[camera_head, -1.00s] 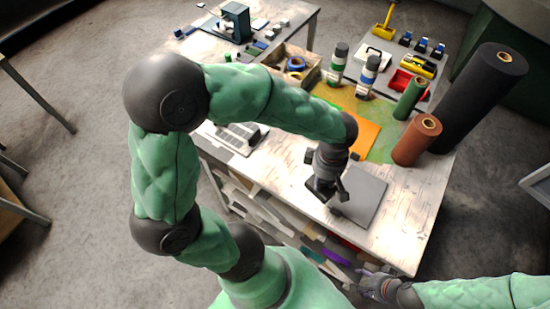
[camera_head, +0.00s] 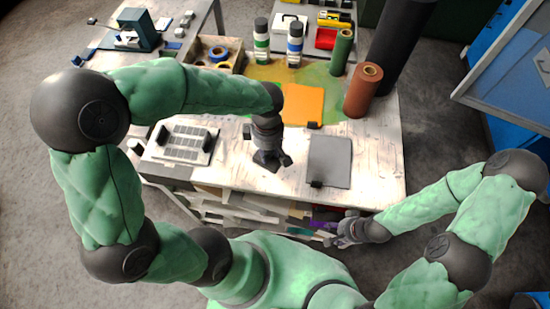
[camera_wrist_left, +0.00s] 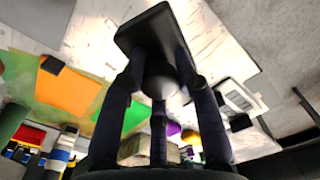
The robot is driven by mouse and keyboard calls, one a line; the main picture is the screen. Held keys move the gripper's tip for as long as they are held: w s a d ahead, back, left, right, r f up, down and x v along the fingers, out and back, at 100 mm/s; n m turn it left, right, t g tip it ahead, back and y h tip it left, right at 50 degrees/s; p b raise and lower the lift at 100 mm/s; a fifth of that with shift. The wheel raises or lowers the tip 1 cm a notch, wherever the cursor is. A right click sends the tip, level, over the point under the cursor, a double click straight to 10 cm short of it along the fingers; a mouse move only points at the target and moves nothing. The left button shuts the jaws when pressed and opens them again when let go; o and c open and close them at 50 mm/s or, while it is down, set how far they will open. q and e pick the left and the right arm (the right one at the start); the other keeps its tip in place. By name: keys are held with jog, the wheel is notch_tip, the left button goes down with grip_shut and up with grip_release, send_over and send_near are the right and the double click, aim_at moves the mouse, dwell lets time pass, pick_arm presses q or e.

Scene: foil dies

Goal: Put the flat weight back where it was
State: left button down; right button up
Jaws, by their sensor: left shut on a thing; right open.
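My left gripper (camera_head: 268,162) is shut on the flat weight, over the front of the worktable, left of the grey sheet (camera_head: 331,160). In the left wrist view the flat weight (camera_wrist_left: 150,32) is a dark rectangular slab gripped between the fingers (camera_wrist_left: 160,80). In the head view the gripper mostly hides it, and I cannot tell whether it touches the table. My right gripper (camera_head: 347,232) is open and empty, low in front of the table's front edge.
An orange sheet (camera_head: 303,104) with a small dark block lies behind. A white slotted tray (camera_head: 185,143) lies to the left. Bottles, a green roll (camera_head: 341,52), a brown roll (camera_head: 362,90) and a tall black roll (camera_head: 402,40) stand at the back. Bare tabletop lies around the gripper.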

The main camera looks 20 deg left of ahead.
pick_arm(q)
jog(key=shift+w+a+f+b, duration=0.25)
jog(key=shift+w+a+f, duration=0.45)
jog(key=shift+a+f, duration=0.4)
jog(key=shift+w+a+f+b, duration=0.2)
jog(key=shift+w+a+f, duration=0.45)
jog(key=shift+a+f, duration=0.4)
jog(key=shift+w+a+f+b, duration=0.25)
jog(key=shift+w+a+f, duration=0.55)
jog(key=shift+f, duration=0.45)
jog(key=shift+f+b, duration=0.3)
jog(key=shift+f, duration=1.15)
jog(key=shift+f, duration=0.15)
jog(key=c, duration=0.9)
grip_release()
jog(key=shift+s, duration=0.2)
